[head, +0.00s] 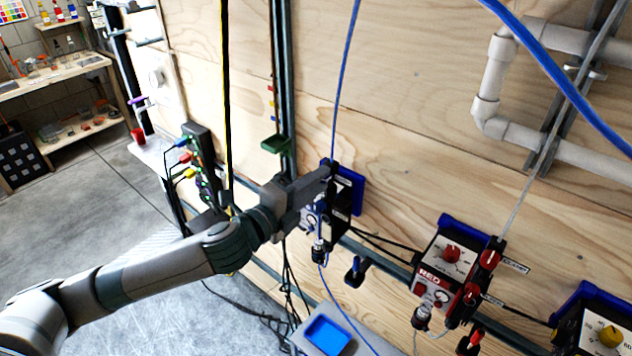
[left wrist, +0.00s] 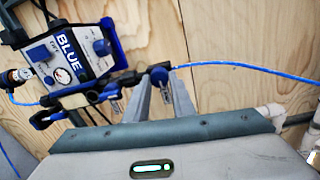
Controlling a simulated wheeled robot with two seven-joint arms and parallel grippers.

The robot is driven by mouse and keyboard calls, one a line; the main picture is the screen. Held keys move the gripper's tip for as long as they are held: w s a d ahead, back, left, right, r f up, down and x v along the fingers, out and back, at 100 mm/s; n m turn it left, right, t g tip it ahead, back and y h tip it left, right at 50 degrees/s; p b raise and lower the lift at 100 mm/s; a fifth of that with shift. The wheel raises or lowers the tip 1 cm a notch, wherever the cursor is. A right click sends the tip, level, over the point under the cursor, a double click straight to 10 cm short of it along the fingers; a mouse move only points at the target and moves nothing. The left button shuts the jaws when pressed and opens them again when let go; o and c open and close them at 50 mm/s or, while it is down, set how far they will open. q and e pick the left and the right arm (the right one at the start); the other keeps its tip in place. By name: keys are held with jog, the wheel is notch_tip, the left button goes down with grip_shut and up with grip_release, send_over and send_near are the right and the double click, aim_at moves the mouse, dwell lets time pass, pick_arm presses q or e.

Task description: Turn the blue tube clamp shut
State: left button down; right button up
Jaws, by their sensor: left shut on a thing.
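The blue tube clamp (left wrist: 159,76) shows in the left wrist view at the tips of my left gripper's fingers, where the blue tube (left wrist: 240,67) comes in from the right. My left gripper (left wrist: 160,88) is shut on this clamp; the fingers hide part of it. The clamp's exact turn angle cannot be told. In the head view my left gripper (head: 328,171) is at the upper side of the blue unit and hides much of it. The blue tube (head: 345,85) runs down to it from above. The blue unit (left wrist: 85,58), marked BLUE, shows a dial and gauge.
The red unit (head: 446,262) and a yellow-knobbed unit (head: 603,335) hang to the right on the plywood wall. A blue-topped tray (head: 327,336) is below. Grey pipes (head: 490,85) are at upper right. Cables hang beneath my left arm.

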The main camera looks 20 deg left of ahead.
pick_arm(q)
jog(key=shift+m, duration=0.6)
jog(key=c, duration=1.5)
grip_release()
jog(key=shift+w, duration=0.1)
jog(key=shift+a, duration=0.1)
